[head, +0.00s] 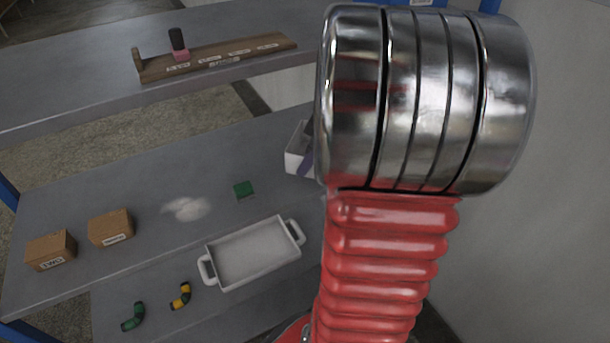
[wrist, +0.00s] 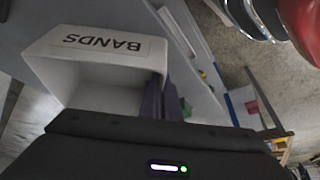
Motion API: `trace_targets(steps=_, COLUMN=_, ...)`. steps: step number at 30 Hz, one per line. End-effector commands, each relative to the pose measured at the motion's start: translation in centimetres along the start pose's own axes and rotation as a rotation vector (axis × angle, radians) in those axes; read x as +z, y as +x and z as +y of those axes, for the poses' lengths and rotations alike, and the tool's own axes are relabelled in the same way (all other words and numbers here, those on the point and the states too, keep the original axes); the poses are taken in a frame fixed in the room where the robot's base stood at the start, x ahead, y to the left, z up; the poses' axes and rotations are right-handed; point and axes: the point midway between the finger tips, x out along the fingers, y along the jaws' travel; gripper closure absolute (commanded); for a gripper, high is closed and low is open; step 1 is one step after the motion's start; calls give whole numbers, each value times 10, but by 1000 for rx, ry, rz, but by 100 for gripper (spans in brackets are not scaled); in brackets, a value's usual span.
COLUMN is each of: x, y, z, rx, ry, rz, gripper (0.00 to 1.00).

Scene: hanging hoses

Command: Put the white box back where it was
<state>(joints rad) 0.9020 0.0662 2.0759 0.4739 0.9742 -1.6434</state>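The white box (wrist: 95,62) is open and carries a label reading BANDS, upside down in the wrist view. In the head view the white box (head: 296,150) shows at the middle shelf's right part, half hidden behind my arm. My gripper (wrist: 164,97) has two purple fingers, one on each side of the box's side wall, close against it. In the head view one purple finger shows against the box; the rest of the gripper is hidden. I cannot tell whether the box touches the shelf.
The grey shelf (head: 150,185) holds two cardboard boxes (head: 111,228), a pale patch (head: 187,208), a green block (head: 243,189) and a white handled tray (head: 253,254). Green (head: 133,317) and yellow-black (head: 181,296) fittings lie in front. A wooden rack (head: 215,58) stands on the upper shelf.

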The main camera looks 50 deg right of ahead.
Motion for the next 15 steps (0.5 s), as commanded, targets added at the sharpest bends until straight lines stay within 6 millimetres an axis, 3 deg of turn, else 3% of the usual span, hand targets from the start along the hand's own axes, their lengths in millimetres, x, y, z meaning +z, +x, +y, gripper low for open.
trace_targets(steps=6, x=13, y=28, z=0, rx=-3, ry=3, rz=-1, gripper=100)
trace_targets(steps=14, x=15, y=31, z=0, rx=-1, ry=2, rz=-1, gripper=100)
trace_targets(steps=15, x=15, y=31, z=0, rx=-1, ry=2, rz=-1, gripper=96)
